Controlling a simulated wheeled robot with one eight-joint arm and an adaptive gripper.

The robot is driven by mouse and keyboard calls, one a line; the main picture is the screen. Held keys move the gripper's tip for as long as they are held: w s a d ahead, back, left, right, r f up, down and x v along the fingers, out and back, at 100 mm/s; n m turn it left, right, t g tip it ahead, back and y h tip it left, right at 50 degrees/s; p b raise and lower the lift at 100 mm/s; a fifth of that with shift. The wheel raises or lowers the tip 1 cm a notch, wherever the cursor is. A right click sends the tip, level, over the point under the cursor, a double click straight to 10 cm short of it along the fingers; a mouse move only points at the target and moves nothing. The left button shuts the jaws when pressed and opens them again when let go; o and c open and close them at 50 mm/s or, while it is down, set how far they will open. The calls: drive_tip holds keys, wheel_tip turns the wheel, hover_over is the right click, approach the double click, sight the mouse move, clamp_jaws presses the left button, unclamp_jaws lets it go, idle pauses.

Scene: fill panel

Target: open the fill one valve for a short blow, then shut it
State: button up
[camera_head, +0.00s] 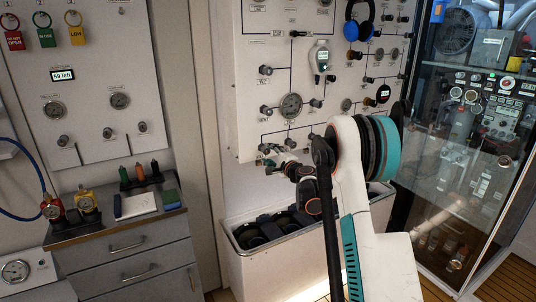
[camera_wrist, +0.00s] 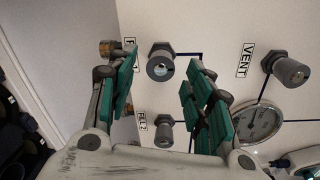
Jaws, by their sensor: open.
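The fill panel (camera_head: 285,75) is a white board with gauges and small dark knobs joined by black lines. In the wrist view, a grey round knob (camera_wrist: 160,66) sits between the fingertips of my gripper (camera_wrist: 162,72). Its label begins with F and is partly hidden behind the left finger, so I cannot read it fully. A similar knob (camera_wrist: 163,131) with a FILL label, apparently FILL 2, shows lower between the fingers. My gripper is open with teal pads, and I see no clear contact with either knob. In the head view my gripper (camera_head: 279,158) is at the panel's lower left edge.
A knob labelled VENT (camera_wrist: 291,71) and a gauge (camera_wrist: 257,121) lie right of my fingers. A brass fitting (camera_wrist: 107,47) is beside the left finger. Below the panel stands a white bin (camera_head: 265,268) with dark cylinders. A drawer cabinet (camera_head: 135,262) is left.

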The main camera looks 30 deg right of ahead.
drive_tip(key=s, duration=0.9)
drive_tip(key=shift+s+d+r, duration=0.15)
drive_tip(key=shift+s+r, duration=0.05)
drive_tip(key=shift+r, duration=0.05)
